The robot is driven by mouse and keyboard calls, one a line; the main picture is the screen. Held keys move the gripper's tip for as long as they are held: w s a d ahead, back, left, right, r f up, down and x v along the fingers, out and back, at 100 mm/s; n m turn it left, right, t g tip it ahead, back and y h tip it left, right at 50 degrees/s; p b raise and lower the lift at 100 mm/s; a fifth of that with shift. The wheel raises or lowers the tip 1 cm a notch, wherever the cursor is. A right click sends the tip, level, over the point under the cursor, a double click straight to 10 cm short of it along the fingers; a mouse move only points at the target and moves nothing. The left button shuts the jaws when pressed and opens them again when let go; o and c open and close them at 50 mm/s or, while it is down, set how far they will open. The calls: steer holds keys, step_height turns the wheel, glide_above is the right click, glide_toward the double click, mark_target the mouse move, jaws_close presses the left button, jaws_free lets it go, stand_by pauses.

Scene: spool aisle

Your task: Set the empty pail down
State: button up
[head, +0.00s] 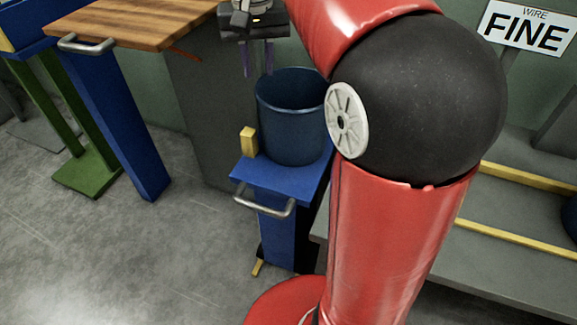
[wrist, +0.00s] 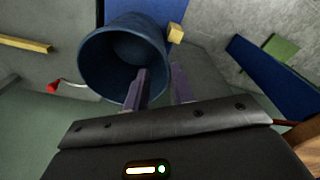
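A dark blue pail (head: 291,128) stands upright on a small blue stand (head: 306,184) with a grey handle. In the wrist view the pail (wrist: 94,65) shows its open mouth, and I see nothing inside it. My gripper (head: 258,72) is above the pail's back left rim, fingers pointing down. The two fingers are apart with a gap between them. In the wrist view one finger of my gripper (wrist: 159,80) overlaps the pail's mouth and the other lies beyond the rim. I cannot tell whether either finger touches the pail.
A yellow block (head: 249,141) sits on the stand beside the pail. A wooden-topped blue bench (head: 150,22) stands at the upper left. A grey low platform (head: 515,228) with yellow strips lies at right, below a "WIRE FINE" sign (head: 528,27). Floor at lower left is clear.

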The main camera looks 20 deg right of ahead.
steer(key=s+a+f+n+t, duration=0.1)
steer(key=s+f+t, duration=0.1)
steer(key=s+f, duration=0.3)
steer(key=s+f+n+t, duration=0.2)
steer(key=s+f, duration=0.4)
steer(key=s, duration=0.8)
steer(key=shift+s+a+f+t+p, duration=0.15)
steer(key=shift+a+f+t+p, duration=0.2)
steer(key=shift+p, duration=0.1)
